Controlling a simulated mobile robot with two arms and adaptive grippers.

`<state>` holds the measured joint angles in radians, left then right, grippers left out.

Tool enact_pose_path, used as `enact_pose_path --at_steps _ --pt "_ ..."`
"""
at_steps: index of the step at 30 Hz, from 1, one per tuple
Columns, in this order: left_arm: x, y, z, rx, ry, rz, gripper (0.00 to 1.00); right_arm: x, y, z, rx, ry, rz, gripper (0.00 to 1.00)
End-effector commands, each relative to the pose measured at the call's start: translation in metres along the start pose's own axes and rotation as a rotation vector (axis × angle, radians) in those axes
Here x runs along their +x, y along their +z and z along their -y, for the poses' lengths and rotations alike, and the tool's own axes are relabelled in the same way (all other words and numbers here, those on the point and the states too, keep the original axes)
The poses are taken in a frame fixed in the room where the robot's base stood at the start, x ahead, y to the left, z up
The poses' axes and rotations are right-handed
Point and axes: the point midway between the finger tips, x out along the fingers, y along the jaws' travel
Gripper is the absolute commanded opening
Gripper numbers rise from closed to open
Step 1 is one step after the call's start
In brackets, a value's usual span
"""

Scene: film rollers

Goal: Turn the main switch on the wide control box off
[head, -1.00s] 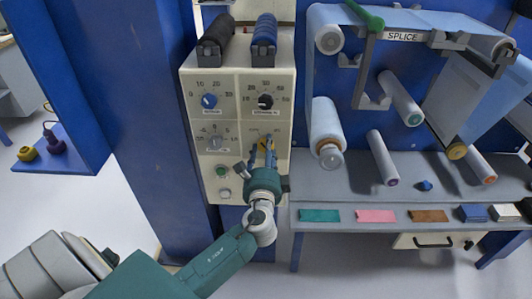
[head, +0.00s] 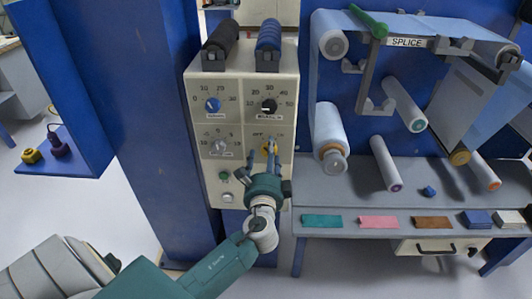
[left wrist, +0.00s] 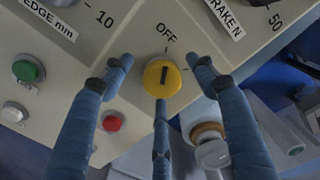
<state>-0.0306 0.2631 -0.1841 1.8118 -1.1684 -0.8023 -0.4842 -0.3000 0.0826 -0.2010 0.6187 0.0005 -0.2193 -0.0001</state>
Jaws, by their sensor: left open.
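The wide cream control box (head: 240,165) stands left of the splice bench. Its yellow main switch (left wrist: 162,78) has a black bar that lies roughly in line with the OFF mark in the left wrist view. In the head view the switch (head: 267,148) is partly covered by my left gripper (head: 269,154). That gripper is open, its blue fingers (left wrist: 162,76) spread around the switch at left, right and below. I see gaps between fingertips and switch in the picture; whether any finger touches it I cannot tell. My right gripper is not in view.
Close by on the panel are a green button (left wrist: 28,71), a red button (left wrist: 113,121) and dials such as the blue one (head: 212,105). The bench (head: 350,184) with film rollers is at right. A blue post (head: 155,130) stands at left.

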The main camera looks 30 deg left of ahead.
Motion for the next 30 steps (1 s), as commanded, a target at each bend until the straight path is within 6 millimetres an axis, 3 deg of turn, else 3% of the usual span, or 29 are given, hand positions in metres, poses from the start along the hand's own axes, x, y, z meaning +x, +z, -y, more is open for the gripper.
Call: enact_pose_path --at_steps 15,21,30 --pt "-0.098 0.003 -0.001 -0.002 0.002 0.003 0.58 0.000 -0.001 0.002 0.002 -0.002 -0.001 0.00" --pt "-0.112 0.004 0.000 -0.001 -0.001 0.006 0.58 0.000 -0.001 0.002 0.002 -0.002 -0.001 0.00" --pt "-0.113 0.004 0.000 -0.001 -0.001 0.006 0.58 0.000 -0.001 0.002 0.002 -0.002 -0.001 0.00"
